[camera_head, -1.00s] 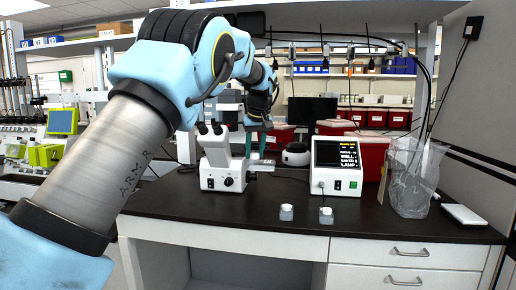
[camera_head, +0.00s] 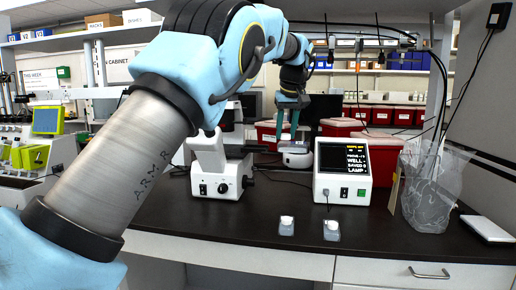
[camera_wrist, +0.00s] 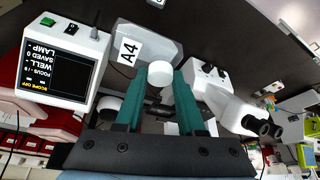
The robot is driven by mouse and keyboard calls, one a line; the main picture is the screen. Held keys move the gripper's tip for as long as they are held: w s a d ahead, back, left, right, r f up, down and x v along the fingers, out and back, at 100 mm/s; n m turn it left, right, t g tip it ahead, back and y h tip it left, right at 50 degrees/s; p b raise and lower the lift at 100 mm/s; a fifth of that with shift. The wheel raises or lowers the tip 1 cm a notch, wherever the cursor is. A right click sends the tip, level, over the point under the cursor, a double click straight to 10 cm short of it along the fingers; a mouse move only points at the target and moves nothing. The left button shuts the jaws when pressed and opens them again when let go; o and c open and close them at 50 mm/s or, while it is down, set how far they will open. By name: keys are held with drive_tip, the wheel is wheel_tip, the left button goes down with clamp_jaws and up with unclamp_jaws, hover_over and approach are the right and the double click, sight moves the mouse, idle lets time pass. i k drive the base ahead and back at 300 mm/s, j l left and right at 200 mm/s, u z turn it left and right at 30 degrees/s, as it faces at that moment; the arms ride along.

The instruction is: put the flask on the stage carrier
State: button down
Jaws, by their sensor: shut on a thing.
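My gripper (camera_wrist: 161,78) is shut on the white cap of a clear flask (camera_wrist: 140,48) labelled A4, held in the air beyond the teal fingertips. In the head view my gripper (camera_head: 287,118) hangs over the back of the bench, right of the white microscope (camera_head: 217,180); the held flask is hard to make out there. The microscope also shows at the right in the wrist view (camera_wrist: 237,108), beside the fingers. I cannot clearly make out the stage carrier; the arm and gripper hide part of that area.
Two capped flasks (camera_head: 286,226) (camera_head: 331,230) stand at the bench front. A control box with a screen (camera_head: 342,170) stands right of the microscope, a bag (camera_head: 428,195) farther right.

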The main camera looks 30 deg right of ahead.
sight(263, 146)
drive_tip(key=i+l, duration=0.4)
drive_tip(key=l, duration=0.15)
drive_tip(key=i+l, duration=0.4)
drive_tip(key=l, duration=0.2)
